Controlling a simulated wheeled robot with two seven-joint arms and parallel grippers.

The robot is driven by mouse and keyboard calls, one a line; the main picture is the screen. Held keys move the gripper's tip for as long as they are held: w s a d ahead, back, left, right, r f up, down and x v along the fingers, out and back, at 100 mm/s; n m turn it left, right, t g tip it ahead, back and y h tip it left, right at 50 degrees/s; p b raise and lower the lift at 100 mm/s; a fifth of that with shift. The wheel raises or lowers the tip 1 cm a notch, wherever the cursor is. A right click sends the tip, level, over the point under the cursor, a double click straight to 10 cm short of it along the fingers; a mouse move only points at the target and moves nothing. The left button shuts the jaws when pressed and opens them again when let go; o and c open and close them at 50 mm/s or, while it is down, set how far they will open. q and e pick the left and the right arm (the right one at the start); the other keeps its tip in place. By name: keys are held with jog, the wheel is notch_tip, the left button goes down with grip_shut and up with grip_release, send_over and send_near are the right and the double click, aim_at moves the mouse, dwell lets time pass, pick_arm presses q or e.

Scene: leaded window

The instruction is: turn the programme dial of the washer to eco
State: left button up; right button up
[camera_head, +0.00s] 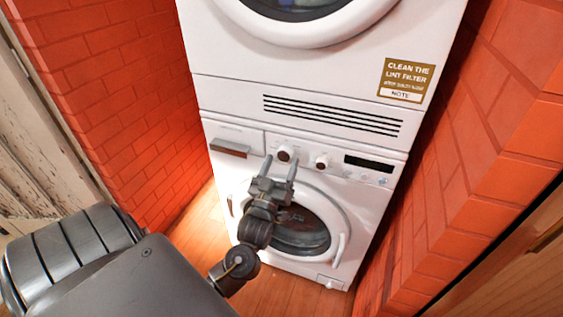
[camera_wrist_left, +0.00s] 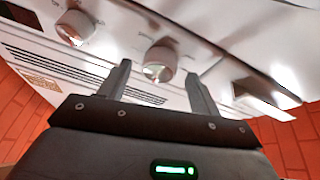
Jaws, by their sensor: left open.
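The white washer (camera_head: 262,191) is the lower machine of a stack. My left gripper (camera_head: 281,162) is open in front of the panel, by the left dial. In the left wrist view, its two fingers (camera_wrist_left: 158,72) point toward that dial (camera_wrist_left: 158,62), which shows between the tips. Contact cannot be told. The right dial (camera_wrist_left: 75,26) is upper left there. My right gripper is not in view.
The panel has a dark display (camera_head: 369,164) and a drawer with a brown handle (camera_head: 230,148). Below is the round door (camera_head: 300,225). A second white machine (camera_head: 230,75) with dark vents (camera_head: 332,115) sits above. Brick walls (camera_head: 120,85) stand close on both sides.

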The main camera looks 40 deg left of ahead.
pick_arm(q)
jog(key=shift+w+a+r, duration=0.15)
jog(key=shift+w+a, duration=0.05)
jog(key=shift+w, duration=0.25)
jog(key=c, duration=0.9)
jog(key=shift+c, duration=0.3)
jog(key=shift+r, duration=0.1)
